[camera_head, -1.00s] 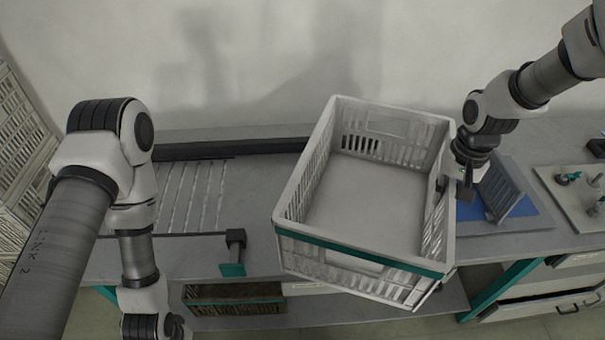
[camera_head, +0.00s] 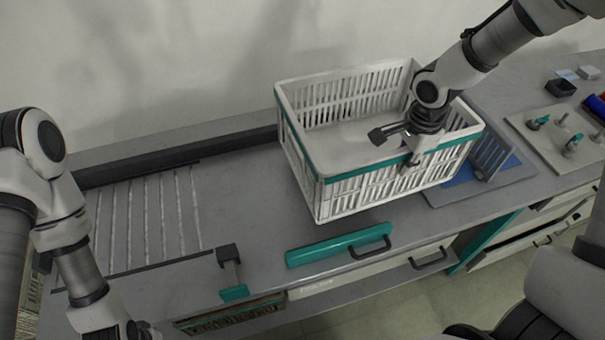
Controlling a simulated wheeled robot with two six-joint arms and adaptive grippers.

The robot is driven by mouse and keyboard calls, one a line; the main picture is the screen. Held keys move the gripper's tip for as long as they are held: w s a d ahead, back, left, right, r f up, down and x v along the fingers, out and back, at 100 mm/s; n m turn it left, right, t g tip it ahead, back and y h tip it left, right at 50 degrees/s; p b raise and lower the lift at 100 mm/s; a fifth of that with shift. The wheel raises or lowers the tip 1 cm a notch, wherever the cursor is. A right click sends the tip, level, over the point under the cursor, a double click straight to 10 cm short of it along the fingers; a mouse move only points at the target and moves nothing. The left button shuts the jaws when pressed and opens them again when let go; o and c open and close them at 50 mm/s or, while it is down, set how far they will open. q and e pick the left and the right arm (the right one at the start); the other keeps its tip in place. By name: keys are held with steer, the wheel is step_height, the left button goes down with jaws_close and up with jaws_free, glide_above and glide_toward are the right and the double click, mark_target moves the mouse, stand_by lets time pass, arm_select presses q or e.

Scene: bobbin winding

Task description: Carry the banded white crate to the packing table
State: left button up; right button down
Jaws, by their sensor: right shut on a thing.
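The white crate (camera_head: 352,192) with a green band around its rim is at the centre of the head view, over the grey worktop. It is empty, with slatted walls. I cannot tell whether its base touches the worktop. My right gripper (camera_head: 398,147) reaches down over the crate and is shut on its near wall at the rim, right of that wall's middle. It hides part of the crate's inside. My left arm is at the left edge; its fingers are outside the view. I cannot tell which surface is the packing table.
The grey worktop (camera_head: 240,195) has a slatted strip area at left and a small clamp-like stop (camera_head: 230,270) at its front edge. Right of the crate are a blue mat (camera_head: 463,175) with a grey rack and a board (camera_head: 550,140) with pegs. Drawers (camera_head: 395,260) sit below.

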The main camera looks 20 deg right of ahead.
steer(key=shift+m, duration=0.3)
steer(key=a+p, duration=0.1)
steer(key=a, duration=0.1)
steer(key=w+a+p, duration=0.1)
steer(key=a+p, duration=0.2)
steer(key=a, duration=0.2)
steer(key=shift+w+f+p, duration=0.15)
steer(key=shift+f+p, duration=0.15)
steer(key=shift+p, duration=0.1)
steer(key=a+f, duration=0.1)
steer(key=a, duration=0.1)
steer(key=w+a+f, duration=0.1)
steer(key=a+f, duration=0.1)
steer(key=a, duration=0.1)
steer(key=a+f, duration=0.1)
steer(key=a, duration=0.2)
steer(key=shift+w+a+f+p, duration=0.2)
steer(key=shift+a+f+p, duration=0.05)
steer(key=shift+f+p, duration=0.1)
steer(key=shift+w+f, duration=0.1)
